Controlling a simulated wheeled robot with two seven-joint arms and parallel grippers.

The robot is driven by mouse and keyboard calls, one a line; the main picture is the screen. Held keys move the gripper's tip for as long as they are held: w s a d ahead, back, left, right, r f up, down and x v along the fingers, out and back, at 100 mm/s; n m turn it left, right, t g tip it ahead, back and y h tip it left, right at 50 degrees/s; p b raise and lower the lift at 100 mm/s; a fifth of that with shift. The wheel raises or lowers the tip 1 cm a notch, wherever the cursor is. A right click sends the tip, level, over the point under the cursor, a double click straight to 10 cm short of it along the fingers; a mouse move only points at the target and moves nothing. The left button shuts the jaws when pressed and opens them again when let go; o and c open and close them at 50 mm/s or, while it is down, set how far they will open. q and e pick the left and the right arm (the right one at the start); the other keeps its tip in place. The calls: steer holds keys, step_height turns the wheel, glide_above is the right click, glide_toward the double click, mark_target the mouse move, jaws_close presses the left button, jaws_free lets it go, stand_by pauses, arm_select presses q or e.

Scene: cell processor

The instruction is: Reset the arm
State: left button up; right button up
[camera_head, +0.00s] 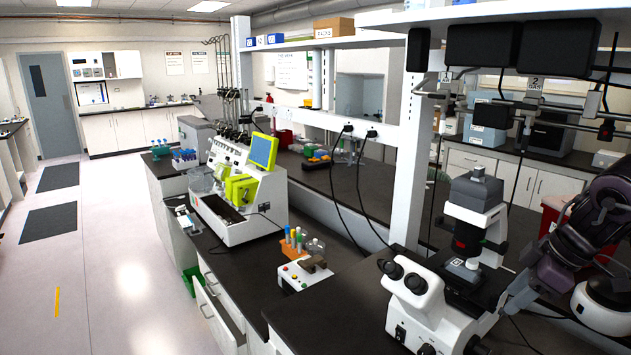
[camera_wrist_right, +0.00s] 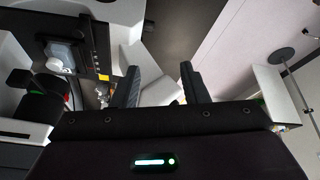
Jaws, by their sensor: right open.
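My right arm comes in at the right edge of the head view, and its dark gripper (camera_head: 550,262) is beside the white microscope (camera_head: 425,295). In the right wrist view the two black fingers of my right gripper (camera_wrist_right: 160,84) stand apart with nothing held between them. Part of the microscope, with its dark stage (camera_wrist_right: 88,62), lies left of the fingers there. My left gripper is not in view.
A white cell processor (camera_head: 240,220) with a yellow-green screen (camera_head: 263,151) stands on the dark bench. A button box (camera_head: 303,275) and capped tubes (camera_head: 293,240) are nearer. A shelf post (camera_head: 409,180) and hanging cables rise behind the microscope. The left floor is open.

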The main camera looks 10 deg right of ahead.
steer(key=a+f+t, duration=0.2)
steer(key=a+f, duration=0.4)
steer(key=f, duration=0.6)
steer(key=a+f+t, duration=0.2)
steer(key=a+f, duration=0.4)
steer(key=f, duration=0.5)
steer(key=s+a+m+g+h, duration=0.35)
steer(key=s+a+m, duration=0.35)
steer(key=s+a, duration=0.85)
step_height(320, 180, down, 36)
steer(key=s+d+g+b, duration=0.2)
steer(key=s+b, duration=0.1)
steer(key=b, duration=0.3)
arm_select(q)
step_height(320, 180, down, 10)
steer(key=b, duration=0.4)
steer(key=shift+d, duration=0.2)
arm_select(e)
steer(key=s+d+f, duration=0.2)
steer(key=s+f, duration=0.7)
steer(key=f, duration=0.2)
steer(key=s+d+f+g, duration=0.1)
steer(key=s+d+f, duration=0.1)
steer(key=s+f, duration=0.8)
steer(key=shift+s+f, duration=0.2)
steer(key=shift+f, duration=0.4)
